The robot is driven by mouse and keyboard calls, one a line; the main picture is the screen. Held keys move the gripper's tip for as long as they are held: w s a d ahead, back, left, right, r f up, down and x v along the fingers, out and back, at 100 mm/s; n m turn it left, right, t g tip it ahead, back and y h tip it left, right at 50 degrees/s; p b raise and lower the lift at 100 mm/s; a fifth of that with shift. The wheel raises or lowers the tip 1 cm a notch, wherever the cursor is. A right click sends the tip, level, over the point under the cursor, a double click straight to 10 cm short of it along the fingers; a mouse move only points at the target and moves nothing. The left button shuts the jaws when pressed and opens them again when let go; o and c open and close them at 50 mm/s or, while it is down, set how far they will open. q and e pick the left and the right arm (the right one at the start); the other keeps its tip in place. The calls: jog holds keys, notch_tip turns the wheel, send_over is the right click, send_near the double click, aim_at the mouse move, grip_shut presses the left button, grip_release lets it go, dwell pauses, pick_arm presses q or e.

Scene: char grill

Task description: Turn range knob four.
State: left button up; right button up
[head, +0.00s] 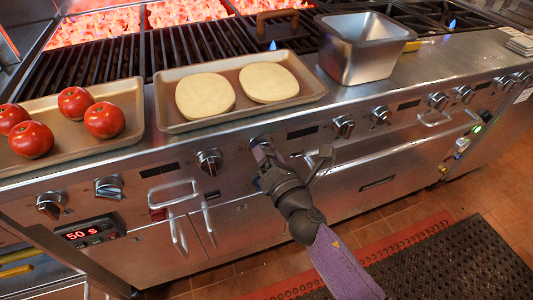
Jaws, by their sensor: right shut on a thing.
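A row of dark-and-silver range knobs runs along the steel front panel (240,178). From the left, the first knob (51,204), second knob (109,187) and third knob (209,161) are uncovered. My right gripper (262,152) is at the fourth place in the row, right of the third knob. It is shut on the knob there, range knob four, which its fingers mostly hide, so its angle cannot be read. Another knob (343,127) sits to the right of my gripper. My left gripper is not in view.
Above the panel are a tray (170,128) with two pale patties, a tray of tomatoes (140,128) and a steel pan (365,72). Glowing coals (185,12) burn behind the grates. Door handles (172,192) stick out below. A timer (88,232) reads 50 s.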

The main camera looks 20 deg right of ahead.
jog(key=shift+f+m, duration=0.15)
jog(key=shift+m, duration=0.65)
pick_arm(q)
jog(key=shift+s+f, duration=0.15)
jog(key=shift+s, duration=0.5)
pick_arm(e)
jog(key=shift+m, duration=0.3)
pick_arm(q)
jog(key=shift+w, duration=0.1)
